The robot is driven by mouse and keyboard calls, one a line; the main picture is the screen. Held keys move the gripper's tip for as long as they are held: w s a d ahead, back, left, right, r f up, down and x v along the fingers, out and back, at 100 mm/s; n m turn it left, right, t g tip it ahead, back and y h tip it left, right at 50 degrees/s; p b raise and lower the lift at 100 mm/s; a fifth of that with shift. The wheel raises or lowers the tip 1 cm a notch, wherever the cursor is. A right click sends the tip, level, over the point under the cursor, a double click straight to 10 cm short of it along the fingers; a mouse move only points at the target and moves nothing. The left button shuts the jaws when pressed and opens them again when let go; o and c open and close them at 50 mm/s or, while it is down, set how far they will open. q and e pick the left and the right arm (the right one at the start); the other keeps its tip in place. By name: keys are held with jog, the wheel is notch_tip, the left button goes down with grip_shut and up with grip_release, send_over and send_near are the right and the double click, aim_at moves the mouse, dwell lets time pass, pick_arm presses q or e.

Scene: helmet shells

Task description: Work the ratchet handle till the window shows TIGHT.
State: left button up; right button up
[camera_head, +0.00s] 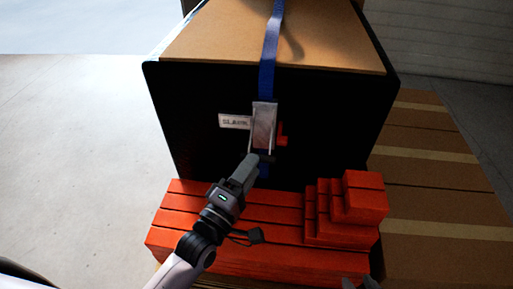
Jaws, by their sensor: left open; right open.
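A blue strap (269,60) runs down over a large black box with a tan top. A silver metal ratchet (264,125) sits on the strap against the box's front face. A dark handle bar (266,158) shows at its lower end. The small white window (235,121) to its left appears to read SLACK, though the letters are blurred. My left gripper (256,160) is open at the ratchet's lower end, its fingers by the handle bar; I cannot tell whether they touch it. My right gripper (360,283) is open, with only its tips showing at the bottom edge.
A red piece (282,134) sticks out right of the ratchet. Orange-red stepped blocks (285,213) stand in front of the black box (200,100), below the ratchet. Brown cartons (430,180) fill the right side. Pale floor (70,150) at the left is clear.

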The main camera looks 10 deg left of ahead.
pick_arm(q)
jog(key=shift+x, duration=2.95)
grip_shut()
